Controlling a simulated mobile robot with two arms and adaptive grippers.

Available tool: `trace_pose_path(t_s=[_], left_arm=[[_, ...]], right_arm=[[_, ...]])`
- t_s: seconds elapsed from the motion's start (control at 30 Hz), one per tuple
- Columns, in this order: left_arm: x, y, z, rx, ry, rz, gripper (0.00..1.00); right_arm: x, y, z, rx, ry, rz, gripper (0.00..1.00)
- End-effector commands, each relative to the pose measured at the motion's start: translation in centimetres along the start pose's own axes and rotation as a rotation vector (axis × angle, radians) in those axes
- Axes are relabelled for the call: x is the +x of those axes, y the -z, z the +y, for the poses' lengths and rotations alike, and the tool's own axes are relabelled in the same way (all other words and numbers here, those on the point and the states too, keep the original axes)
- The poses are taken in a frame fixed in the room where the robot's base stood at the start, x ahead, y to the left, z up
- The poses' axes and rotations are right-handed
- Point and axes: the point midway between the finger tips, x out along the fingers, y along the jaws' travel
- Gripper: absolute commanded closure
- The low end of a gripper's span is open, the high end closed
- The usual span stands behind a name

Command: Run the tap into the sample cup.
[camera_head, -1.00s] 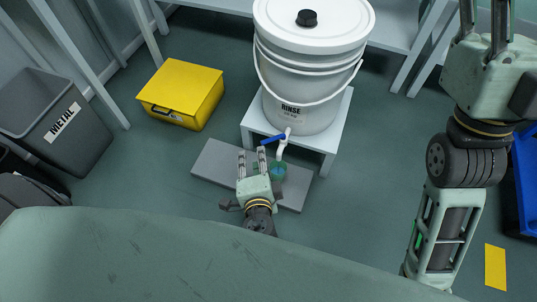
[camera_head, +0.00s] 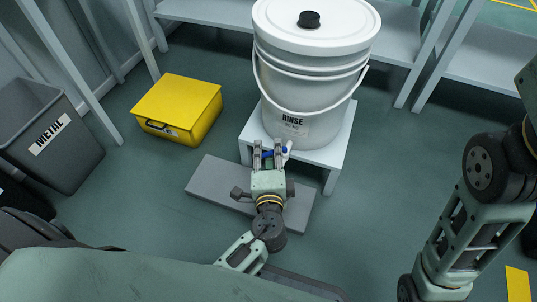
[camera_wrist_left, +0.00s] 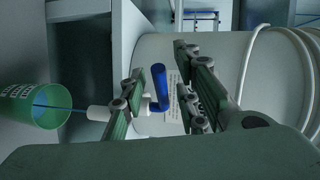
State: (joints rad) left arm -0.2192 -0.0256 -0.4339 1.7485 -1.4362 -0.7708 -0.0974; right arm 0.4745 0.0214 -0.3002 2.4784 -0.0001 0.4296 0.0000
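The tap has a blue lever (camera_wrist_left: 160,88) and a white spout (camera_wrist_left: 98,113); it sits low on the white rinse bucket (camera_head: 315,75). In the wrist view a thin blue stream (camera_wrist_left: 62,108) runs from the spout into the mouth of the green sample cup (camera_wrist_left: 32,106). My left gripper (camera_head: 267,148) is at the tap. Its fingers are apart, one on each side of the lever in the wrist view (camera_wrist_left: 160,95). In the head view my left gripper hides the cup and most of the tap. My right gripper's fingers are out of view.
The bucket stands on a small white table (camera_head: 336,143). A grey slab (camera_head: 215,178) lies on the floor in front of it. A yellow box (camera_head: 182,105) and a grey METAL bin (camera_head: 75,155) stand to the left. White shelving (camera_head: 485,55) is behind.

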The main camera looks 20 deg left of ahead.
Motion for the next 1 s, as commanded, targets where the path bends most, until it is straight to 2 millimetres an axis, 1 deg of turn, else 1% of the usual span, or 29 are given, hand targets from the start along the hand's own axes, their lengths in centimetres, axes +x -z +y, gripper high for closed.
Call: trace_pose_path(t_s=[0.23, 0.5, 0.57, 1.0], left_arm=[[0.07, 0.0, -0.01, -0.001, -0.001, 0.0, 0.72], [0.05, -0.01, 0.0, -0.001, -0.001, -0.001, 0.96], [0.05, -0.01, 0.01, -0.001, -0.001, -0.001, 1.0], [0.01, -0.03, 0.11, 0.002, -0.003, -0.001, 1.0]], right_arm=[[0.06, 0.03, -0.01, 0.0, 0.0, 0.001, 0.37], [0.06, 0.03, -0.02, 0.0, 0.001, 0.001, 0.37], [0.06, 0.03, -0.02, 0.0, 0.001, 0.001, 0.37], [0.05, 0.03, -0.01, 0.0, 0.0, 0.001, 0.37]])
